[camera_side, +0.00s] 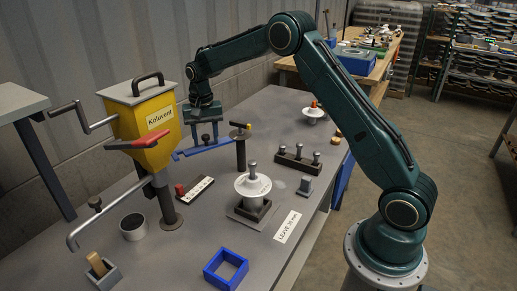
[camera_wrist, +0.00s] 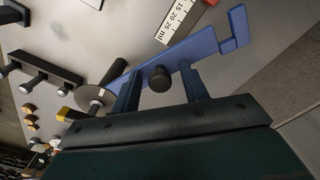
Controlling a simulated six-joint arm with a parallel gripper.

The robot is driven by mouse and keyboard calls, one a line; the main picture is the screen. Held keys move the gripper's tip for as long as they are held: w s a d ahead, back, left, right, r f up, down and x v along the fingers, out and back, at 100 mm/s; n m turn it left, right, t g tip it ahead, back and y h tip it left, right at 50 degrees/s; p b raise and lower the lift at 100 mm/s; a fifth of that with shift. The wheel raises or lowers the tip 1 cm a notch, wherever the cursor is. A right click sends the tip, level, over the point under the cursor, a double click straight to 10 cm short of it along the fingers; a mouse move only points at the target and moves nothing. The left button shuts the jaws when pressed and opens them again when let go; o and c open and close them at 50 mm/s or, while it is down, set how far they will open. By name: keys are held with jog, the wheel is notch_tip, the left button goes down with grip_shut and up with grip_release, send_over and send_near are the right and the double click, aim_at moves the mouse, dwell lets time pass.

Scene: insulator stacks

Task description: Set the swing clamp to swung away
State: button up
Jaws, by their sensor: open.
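The swing clamp appears to be the dark post (camera_side: 240,153) with a yellow-tipped handle and a long blue arm (camera_side: 190,154). The arm points left, clear of the white insulator (camera_side: 253,186) on its dark base. Whether it joins the post is hard to see. In the wrist view, the blue arm (camera_wrist: 207,45) runs from near the post (camera_wrist: 112,72) to a stepped end at upper right. A black knob (camera_wrist: 159,80) stands on it. My gripper (camera_side: 204,140) is open above the arm. Its two blue fingers lie on either side of the knob, with gaps visible.
The yellow hopper (camera_side: 156,130) with its red handle stands close on the left. A dark rack (camera_side: 298,160) with several pegs lies to the right. A white labelled strip (camera_side: 195,188) lies in front. A blue frame (camera_side: 226,270) is at the front edge.

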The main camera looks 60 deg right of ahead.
aim_at(206, 136)
notch_tip(206, 136, up, 14)
dwell(0.7)
jog(key=s+a+r+n+t, duration=0.25)
jog(key=s+r, duration=0.25)
jog(key=s, duration=0.5)
jog(key=s+a+r+n+t, duration=0.15)
jog(key=s+a+r, duration=0.25)
jog(key=s, duration=0.5)
jog(key=s+a+f+n, duration=0.1)
jog(key=s+f+n, duration=0.1)
jog(key=s, duration=0.7)
jog(key=s+a+f+n+t, duration=0.1)
jog(key=s+f+n, duration=0.2)
jog(key=s, duration=0.6)
jog(key=shift+s+a+f+t, duration=0.3)
jog(key=shift+a+f, duration=0.1)
jog(key=shift+f, duration=0.4)
